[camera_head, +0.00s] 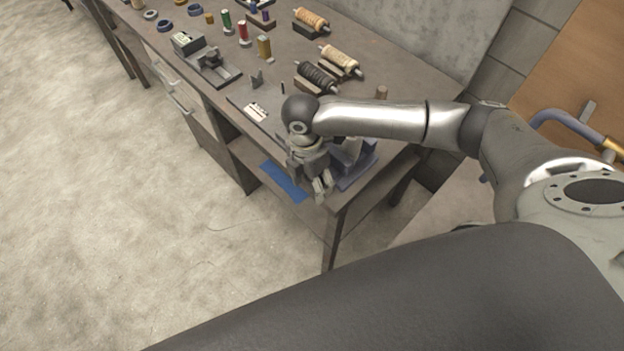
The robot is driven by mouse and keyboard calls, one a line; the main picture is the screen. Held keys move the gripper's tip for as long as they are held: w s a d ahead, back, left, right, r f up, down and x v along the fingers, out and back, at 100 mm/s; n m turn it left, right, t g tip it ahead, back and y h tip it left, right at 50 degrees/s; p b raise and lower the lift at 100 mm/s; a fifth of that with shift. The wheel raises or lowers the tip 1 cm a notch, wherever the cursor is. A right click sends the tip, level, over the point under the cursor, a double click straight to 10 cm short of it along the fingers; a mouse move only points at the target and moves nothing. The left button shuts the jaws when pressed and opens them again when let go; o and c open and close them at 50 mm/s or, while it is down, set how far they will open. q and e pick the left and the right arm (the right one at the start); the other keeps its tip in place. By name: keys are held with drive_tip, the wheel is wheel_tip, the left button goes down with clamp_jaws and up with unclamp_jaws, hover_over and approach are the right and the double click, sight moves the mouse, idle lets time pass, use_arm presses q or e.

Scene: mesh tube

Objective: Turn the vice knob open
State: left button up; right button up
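A blue-grey vice (356,172) stands at the near right corner of the dark workbench (392,62). My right arm comes in from the right and covers part of it. My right gripper (321,188) points down at the bench's front edge, just left of the vice. I cannot tell whether it touches the vice or whether its fingers are open. The vice knob cannot be made out; it may be behind the gripper. My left gripper is not in view.
Rollers on stands (340,60), coloured spools (243,32) and a grey clamp-like device (205,58) stand farther along the bench. A blue flat object (284,181) lies on the lower shelf. A wall runs behind the bench. The floor (110,200) at left is clear.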

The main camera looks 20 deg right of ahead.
drive_tip(key=shift+c, duration=0.3)
drive_tip(key=c, duration=1)
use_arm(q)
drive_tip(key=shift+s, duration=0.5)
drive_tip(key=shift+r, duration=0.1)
use_arm(e)
drive_tip(key=shift+w+a+r+g+p, duration=0.1)
drive_tip(key=shift+g+p, duration=0.3)
drive_tip(key=shift+p, duration=0.05)
drive_tip(key=shift+w+g+h, duration=0.1)
drive_tip(key=shift+g+h, duration=0.2)
drive_tip(key=shift+g, duration=0.4)
drive_tip(key=g, duration=0.1)
drive_tip(key=g+h, duration=0.1)
drive_tip(key=shift+w+f+g+b, duration=0.15)
drive_tip(key=shift+f+g+b, duration=0.1)
drive_tip(key=shift+g+b, duration=0.15)
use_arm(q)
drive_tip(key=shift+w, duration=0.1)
use_arm(e)
drive_tip(key=shift+g, duration=0.5)
drive_tip(key=shift+g+h, duration=0.3)
drive_tip(key=shift+h, duration=0.1)
